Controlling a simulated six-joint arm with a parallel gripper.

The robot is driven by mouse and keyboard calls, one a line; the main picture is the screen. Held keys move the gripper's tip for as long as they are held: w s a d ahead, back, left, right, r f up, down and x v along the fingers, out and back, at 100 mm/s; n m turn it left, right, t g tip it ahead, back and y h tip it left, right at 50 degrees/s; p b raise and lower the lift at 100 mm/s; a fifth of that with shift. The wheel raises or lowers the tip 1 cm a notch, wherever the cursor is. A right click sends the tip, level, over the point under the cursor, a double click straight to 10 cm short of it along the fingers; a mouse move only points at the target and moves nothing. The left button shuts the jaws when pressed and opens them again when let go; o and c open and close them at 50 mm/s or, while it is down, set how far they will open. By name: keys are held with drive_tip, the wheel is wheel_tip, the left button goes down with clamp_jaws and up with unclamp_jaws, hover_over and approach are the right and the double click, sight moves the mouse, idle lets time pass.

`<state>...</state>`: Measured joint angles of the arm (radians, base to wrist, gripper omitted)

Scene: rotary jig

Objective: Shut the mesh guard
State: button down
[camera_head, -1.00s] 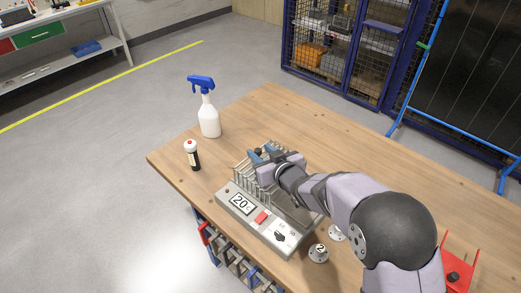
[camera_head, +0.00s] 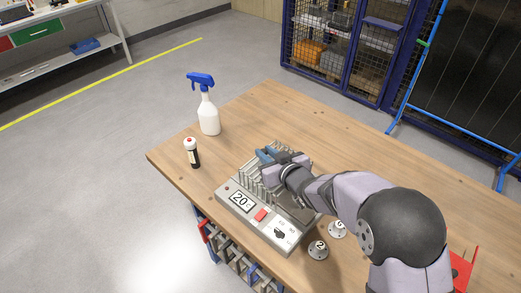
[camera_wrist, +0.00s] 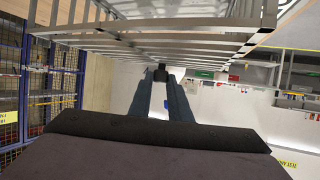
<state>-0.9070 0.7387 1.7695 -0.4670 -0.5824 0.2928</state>
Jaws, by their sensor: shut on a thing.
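The rotary jig (camera_head: 233,206) is a grey box on the wooden table, with a display reading 20, a red button (camera_head: 261,215) and a dark dial (camera_head: 280,233). Its mesh guard (camera_head: 251,178) of thin metal bars stands tilted above it, partly hidden by my arm. The guard's bars also fill the top of the wrist view (camera_wrist: 192,45). My gripper (camera_head: 266,154), with blue fingers, is at the guard's upper edge. In the wrist view my gripper (camera_wrist: 161,80) is shut on a small dark knob (camera_wrist: 160,73) beside the guard's bars.
A white spray bottle (camera_head: 209,118) with a blue head and a small dark bottle (camera_head: 194,157) with a white top stand left of the jig. Two numbered metal discs (camera_head: 318,250) (camera_head: 338,228) lie at its right. A red bracket (camera_head: 463,268) is at far right. The back of the table is clear.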

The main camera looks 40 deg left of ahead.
drive_tip(key=d, duration=1)
drive_tip(key=shift+d, duration=0.25)
drive_tip(key=shift+w, duration=0.1)
drive_tip(key=c, duration=1.8)
unclamp_jaws()
drive_tip(key=shift+d, duration=0.1)
drive_tip(key=shift+o, duration=0.8)
drive_tip(key=shift+d, duration=0.15)
drive_tip(key=b+v, duration=0.1)
drive_tip(key=v, duration=0.6)
